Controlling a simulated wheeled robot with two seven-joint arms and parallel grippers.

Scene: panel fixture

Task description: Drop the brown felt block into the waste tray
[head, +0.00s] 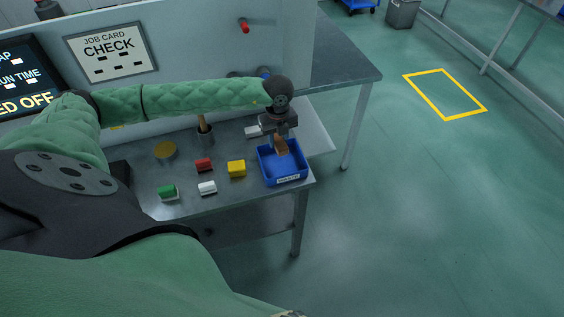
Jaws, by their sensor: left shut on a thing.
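The blue waste tray (293,180), with a white label on its front, sits at the right end of the metal bench. My left gripper (280,139) hangs over the tray from the back. It is shut on the brown felt block (281,148), which appears within the tray's outline from above. I cannot tell whether the block touches the tray floor. My right gripper is not in view.
The upright panel (190,50) rises at the back.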

